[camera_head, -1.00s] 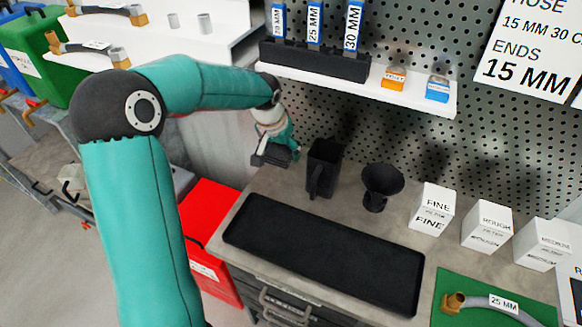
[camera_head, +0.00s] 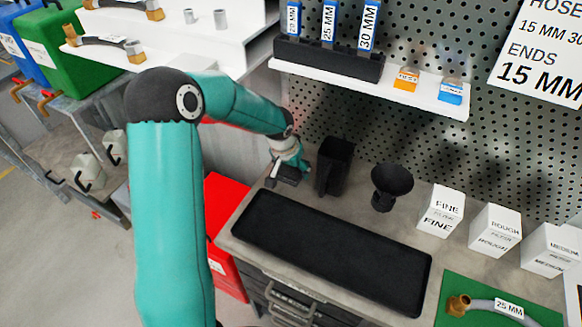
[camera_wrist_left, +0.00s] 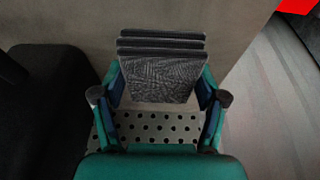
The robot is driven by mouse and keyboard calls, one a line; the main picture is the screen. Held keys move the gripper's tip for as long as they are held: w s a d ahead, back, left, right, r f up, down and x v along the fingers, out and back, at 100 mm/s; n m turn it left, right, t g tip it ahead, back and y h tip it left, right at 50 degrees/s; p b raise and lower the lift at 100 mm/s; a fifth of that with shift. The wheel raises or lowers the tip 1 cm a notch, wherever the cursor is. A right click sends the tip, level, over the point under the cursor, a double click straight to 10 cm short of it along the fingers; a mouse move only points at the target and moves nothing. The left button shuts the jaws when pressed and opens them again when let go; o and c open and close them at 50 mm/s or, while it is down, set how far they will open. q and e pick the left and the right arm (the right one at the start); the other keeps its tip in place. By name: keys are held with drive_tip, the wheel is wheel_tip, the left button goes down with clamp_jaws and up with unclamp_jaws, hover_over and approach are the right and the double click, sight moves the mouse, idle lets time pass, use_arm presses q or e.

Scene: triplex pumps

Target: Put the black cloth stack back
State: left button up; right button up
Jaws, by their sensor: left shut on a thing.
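The black cloth stack (camera_wrist_left: 162,72) is between the two fingers of my left gripper (camera_wrist_left: 160,98) in the left wrist view. It looks like several dark folded layers with a creased face. In the head view the left gripper (camera_head: 296,165) is low over the back left of the grey bench, and the dark stack (camera_head: 284,175) shows below it. The gripper is shut on the stack. I cannot tell whether the stack touches the bench top. My right gripper is not in view.
A black jug (camera_head: 334,168) stands close to the right of the gripper, with a black funnel (camera_head: 391,186) beyond. A long black tray (camera_head: 330,252) lies in front. White filter boxes (camera_head: 441,211) stand to the right. A shelf (camera_head: 410,98) hangs above.

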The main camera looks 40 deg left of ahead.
use_arm(q)
drive_tip(key=o, duration=1.1)
drive_tip(key=v, duration=1.2)
drive_tip(key=shift+d+r, duration=0.1)
